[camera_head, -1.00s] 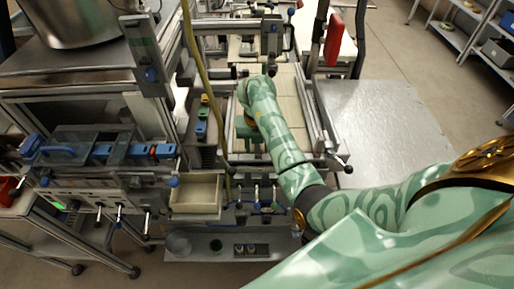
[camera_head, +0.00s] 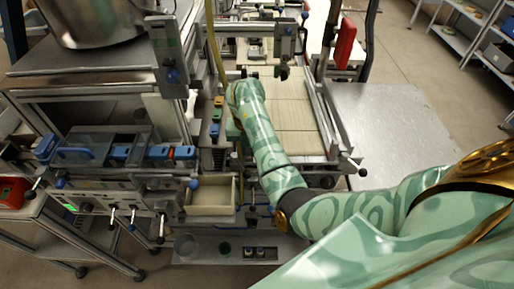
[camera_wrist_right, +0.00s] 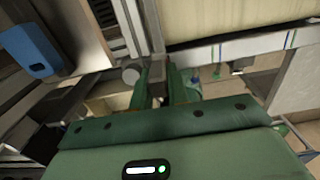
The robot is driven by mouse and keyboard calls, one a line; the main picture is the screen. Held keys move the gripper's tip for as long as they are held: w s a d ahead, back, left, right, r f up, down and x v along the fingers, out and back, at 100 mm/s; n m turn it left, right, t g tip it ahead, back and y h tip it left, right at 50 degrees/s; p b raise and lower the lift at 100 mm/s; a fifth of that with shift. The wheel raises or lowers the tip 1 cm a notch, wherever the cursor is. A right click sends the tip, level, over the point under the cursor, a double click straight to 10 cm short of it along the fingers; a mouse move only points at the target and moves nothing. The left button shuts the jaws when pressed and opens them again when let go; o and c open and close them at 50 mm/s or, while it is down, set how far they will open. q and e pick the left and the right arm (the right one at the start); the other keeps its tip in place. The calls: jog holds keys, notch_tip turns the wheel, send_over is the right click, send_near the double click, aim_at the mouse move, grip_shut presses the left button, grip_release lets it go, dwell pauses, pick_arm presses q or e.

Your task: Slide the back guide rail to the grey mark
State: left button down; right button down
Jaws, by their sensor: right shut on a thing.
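My right gripper (camera_head: 234,131) is at the left edge of the pale, tile-like bed (camera_head: 290,110), mostly hidden by my forearm. In the wrist view its fingers (camera_wrist_right: 164,86) are shut on a small grey block-like handle (camera_wrist_right: 157,68). A light metal rail (camera_wrist_right: 235,48) runs right from beside the handle, along the bed's edge, with thin coloured lines near its right part. Whether the handle belongs to the back guide rail, I cannot tell. I cannot pick out the grey mark. My left gripper is out of view.
A long metal rail (camera_head: 328,115) lines the bed's right side, beside a bare metal table (camera_head: 390,125). A gantry (camera_head: 250,28) crosses the far end. A blue part (camera_wrist_right: 32,48) shows near the wrist.

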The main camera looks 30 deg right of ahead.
jog(key=shift+d, duration=0.15)
jog(key=c, duration=1.4)
grip_release()
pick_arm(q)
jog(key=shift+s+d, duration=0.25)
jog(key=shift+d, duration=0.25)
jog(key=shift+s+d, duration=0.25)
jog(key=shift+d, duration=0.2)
pick_arm(e)
jog(key=shift+o, duration=0.2)
